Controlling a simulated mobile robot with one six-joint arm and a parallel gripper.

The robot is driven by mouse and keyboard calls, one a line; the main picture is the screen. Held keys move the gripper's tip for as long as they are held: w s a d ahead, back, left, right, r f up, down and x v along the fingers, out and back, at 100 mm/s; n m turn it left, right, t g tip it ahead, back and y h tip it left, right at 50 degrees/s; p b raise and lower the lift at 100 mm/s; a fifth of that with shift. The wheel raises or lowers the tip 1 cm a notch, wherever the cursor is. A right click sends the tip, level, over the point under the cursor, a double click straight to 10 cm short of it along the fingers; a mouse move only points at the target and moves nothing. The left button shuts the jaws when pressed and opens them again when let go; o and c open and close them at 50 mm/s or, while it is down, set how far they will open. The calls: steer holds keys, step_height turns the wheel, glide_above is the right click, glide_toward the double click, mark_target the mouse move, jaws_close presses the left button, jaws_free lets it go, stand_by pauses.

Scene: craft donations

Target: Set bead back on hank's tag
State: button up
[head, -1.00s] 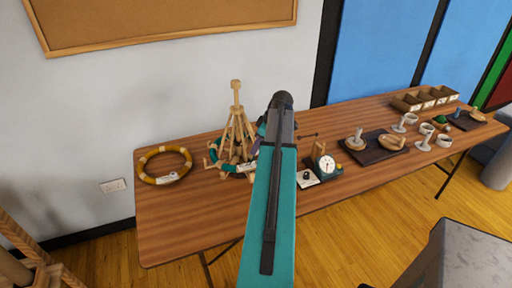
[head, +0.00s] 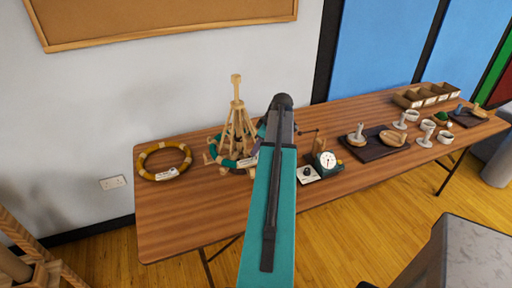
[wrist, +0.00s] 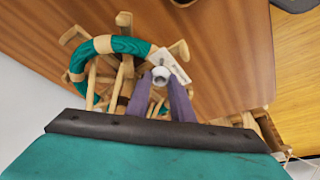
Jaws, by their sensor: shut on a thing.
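A teal hank (wrist: 127,45) with tan bands hangs around a wooden peg stand (head: 236,110); the hank also shows in the head view (head: 229,163). Its pale tag (wrist: 172,66) lies at the hank's right end in the wrist view. My gripper (wrist: 168,90), with purple fingers, is shut on a small whitish bead (wrist: 160,74). The bead overlaps the tag's lower left edge in the wrist view; I cannot tell whether they touch. In the head view my arm hides the bead and most of the gripper.
An amber hank (head: 149,157) with its own tag lies flat on the table (head: 180,215) at left. A dial scale (head: 326,161) and a white card with a dark knob (head: 307,174) stand right of my arm. Dark trays (head: 372,152), cups and a divided box (head: 425,97) are farther right.

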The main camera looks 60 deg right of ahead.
steer(key=shift+f+b, duration=0.65)
steer(key=shift+f, duration=0.55)
steer(key=o, duration=1.1)
steer(key=shift+s, duration=0.1)
steer(key=shift+b+v, duration=0.45)
steer(key=shift+v, duration=0.85)
steer(key=shift+b+v, duration=1.15)
steer(key=shift+v, duration=4.4)
